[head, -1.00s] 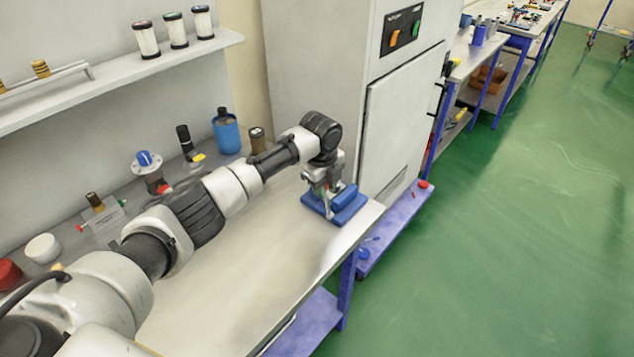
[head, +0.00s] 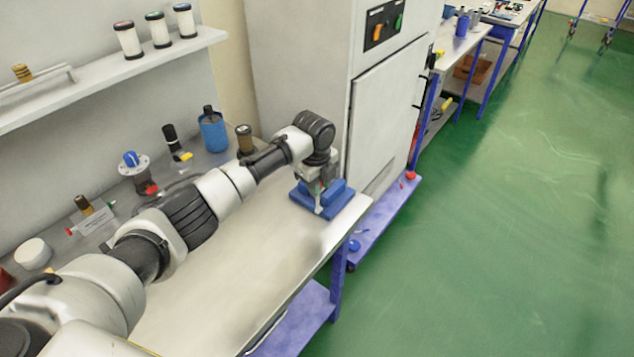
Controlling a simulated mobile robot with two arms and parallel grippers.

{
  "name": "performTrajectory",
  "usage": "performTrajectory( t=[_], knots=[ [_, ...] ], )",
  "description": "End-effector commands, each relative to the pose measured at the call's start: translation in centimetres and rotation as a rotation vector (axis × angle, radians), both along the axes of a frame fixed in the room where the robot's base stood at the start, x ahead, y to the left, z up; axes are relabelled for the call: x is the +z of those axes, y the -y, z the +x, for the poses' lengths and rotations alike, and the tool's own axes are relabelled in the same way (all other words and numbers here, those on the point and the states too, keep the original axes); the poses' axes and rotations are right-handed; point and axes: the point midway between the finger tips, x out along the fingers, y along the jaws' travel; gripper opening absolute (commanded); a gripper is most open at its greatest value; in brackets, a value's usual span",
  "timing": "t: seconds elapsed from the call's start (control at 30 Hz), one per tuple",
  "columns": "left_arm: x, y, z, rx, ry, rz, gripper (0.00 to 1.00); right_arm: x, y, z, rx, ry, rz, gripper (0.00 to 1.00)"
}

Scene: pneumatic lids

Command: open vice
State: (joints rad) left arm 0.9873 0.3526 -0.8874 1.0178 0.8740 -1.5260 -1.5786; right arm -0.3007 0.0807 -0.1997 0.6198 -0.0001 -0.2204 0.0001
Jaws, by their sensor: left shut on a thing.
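The blue vice (head: 337,200) sits on the far right end of the grey workbench, close to its front corner. My left gripper (head: 318,207) reaches down over the vice and is shut on a part of it, probably the handle at its front side. The fingers are small in the picture and the gripped part is mostly hidden by them. I cannot tell how far apart the vice's jaws are. My right gripper does not show in the head view.
A tall grey cabinet (head: 375,130) stands just behind and right of the vice. A blue bottle (head: 213,132), a brown-capped jar (head: 244,140) and several fittings line the back of the bench (head: 230,275). The bench's front middle is clear. Green floor (head: 480,240) lies to the right.

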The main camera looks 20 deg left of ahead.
Motion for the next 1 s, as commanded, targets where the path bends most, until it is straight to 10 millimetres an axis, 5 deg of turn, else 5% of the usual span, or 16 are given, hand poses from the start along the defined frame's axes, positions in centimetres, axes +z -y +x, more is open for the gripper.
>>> performTrajectory(
  t=[0.1,0.13,0.3,0.67,1.0],
  knots=[
    [-0.4,0.5,-0.3,-0.007,-0.008,-0.009,0.00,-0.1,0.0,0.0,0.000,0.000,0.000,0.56],
    [-0.4,0.5,-0.3,-0.007,-0.009,-0.008,0.29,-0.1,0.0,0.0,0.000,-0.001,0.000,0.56],
    [-0.3,0.3,-0.2,-0.005,-0.006,-0.005,0.53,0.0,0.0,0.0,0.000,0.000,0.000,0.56],
    [0.5,0.1,-0.1,-0.002,-0.001,-0.002,0.53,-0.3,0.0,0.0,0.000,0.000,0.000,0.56],
    [6.7,0.0,-0.6,-0.004,0.001,-0.002,0.53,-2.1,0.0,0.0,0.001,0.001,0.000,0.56]
  ],
)
